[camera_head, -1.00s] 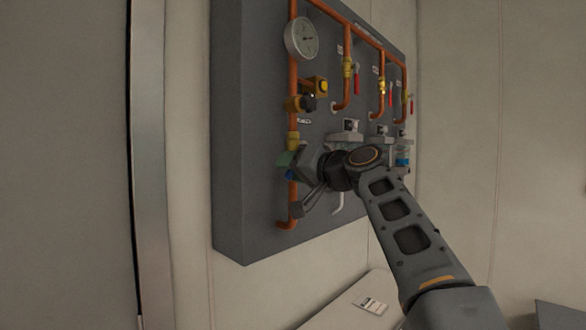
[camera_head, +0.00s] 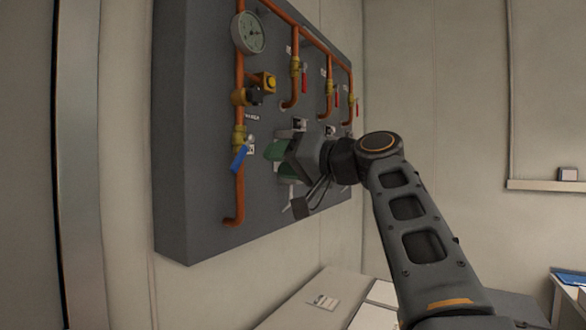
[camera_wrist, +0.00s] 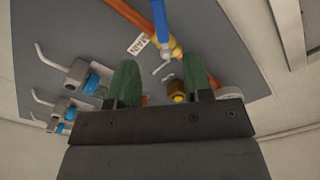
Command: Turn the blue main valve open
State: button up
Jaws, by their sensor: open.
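The blue main valve handle (camera_head: 240,158) sits on the brass valve body (camera_head: 239,136) of the left vertical copper pipe (camera_head: 239,195). It slants down and left from the valve in the head view. It also shows at the top of the wrist view (camera_wrist: 161,20), beyond the fingertips and cut by the edge, at an angle to the pipe. My gripper (camera_head: 281,161) is to the right of the handle, apart from it. In the wrist view its two green fingers (camera_wrist: 160,86) are spread and empty.
The grey panel (camera_head: 190,225) carries a round gauge (camera_head: 248,33), a yellow-and-black fitting (camera_head: 262,82) and several red-lever valves (camera_head: 304,80). Taps with blue bands (camera_wrist: 93,84) are on the left in the wrist view. A bench (camera_head: 300,310) is below the panel.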

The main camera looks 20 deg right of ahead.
jog(key=shift+v, duration=1.15)
